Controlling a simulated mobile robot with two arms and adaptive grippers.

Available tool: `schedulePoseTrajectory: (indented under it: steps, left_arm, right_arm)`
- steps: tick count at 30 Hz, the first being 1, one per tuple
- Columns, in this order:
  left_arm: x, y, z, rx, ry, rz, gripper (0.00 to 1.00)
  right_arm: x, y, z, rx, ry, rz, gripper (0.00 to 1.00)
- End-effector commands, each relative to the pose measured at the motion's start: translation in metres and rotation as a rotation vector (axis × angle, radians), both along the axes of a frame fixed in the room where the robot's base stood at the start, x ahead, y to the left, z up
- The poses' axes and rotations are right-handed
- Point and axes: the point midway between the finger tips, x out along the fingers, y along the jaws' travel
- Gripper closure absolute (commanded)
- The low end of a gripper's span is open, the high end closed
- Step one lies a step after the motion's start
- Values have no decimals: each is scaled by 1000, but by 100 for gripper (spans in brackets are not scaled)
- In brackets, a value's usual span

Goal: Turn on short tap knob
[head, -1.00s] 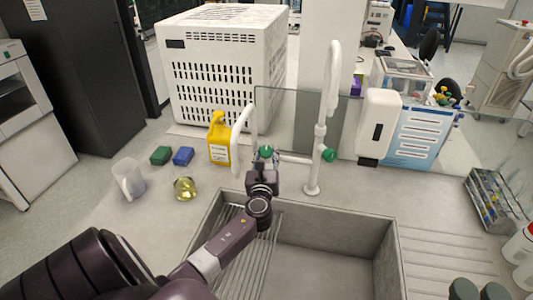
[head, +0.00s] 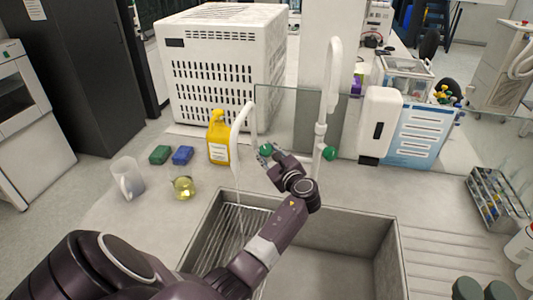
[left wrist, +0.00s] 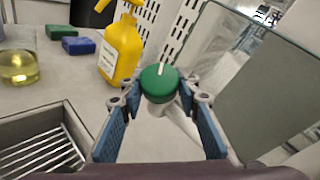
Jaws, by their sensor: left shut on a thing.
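The short tap is white, with a curved spout (head: 238,128) at the back edge of the sink. Its round green knob (head: 265,149) faces me and fills the middle of the left wrist view (left wrist: 159,83), with a white mark on top. My left gripper (head: 263,154) is shut on this knob, with one finger on each side. A thin pale streak, like running water (head: 238,195), drops from the spout into the sink. My right gripper is not in view.
The tall white tap (head: 318,135) with a second green knob (head: 329,153) stands just right. A yellow bottle (head: 218,140), a flask (head: 184,188) and a beaker (head: 127,178) stand left. The sink (head: 335,262) lies below my arm. A glass panel (head: 290,115) stands behind.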

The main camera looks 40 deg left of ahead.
Motion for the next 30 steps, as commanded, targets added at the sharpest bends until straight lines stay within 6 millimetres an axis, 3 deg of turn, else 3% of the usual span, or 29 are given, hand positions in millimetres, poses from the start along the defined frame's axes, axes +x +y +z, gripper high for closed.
schedulePoseTrajectory:
  steps: [12,29,30]
  left_arm:
    - [1,0,0,-110,-61,167,94]
    - [0,0,0,-127,-70,194,94]
    - [0,0,0,-127,-70,194,69]
  right_arm:
    - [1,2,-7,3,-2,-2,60]
    - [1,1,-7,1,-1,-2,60]
    - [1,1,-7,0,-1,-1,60]
